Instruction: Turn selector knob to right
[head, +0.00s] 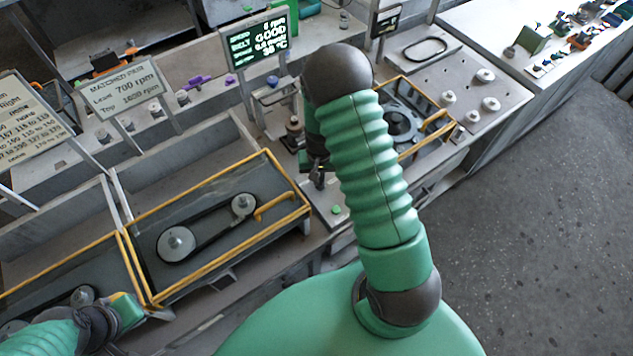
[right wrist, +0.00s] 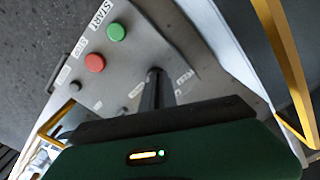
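My right gripper (right wrist: 155,75) points at the panel between small white labels. Its dark fingers look close together. I cannot see the selector knob clearly; the fingers may cover it. In the head view my right gripper (head: 319,183) hangs beside the forearm, just above the panel (head: 325,205). My left gripper (head: 135,312) is at the lower left, its fingers unclear.
A yellow-framed belt bay (head: 215,225) with two pulleys lies left of the panel. Another yellow-framed bay (head: 400,120) is behind my right arm. A lit display (head: 260,48) and a sign (head: 125,88) stand behind. Open floor (head: 520,220) lies to the right.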

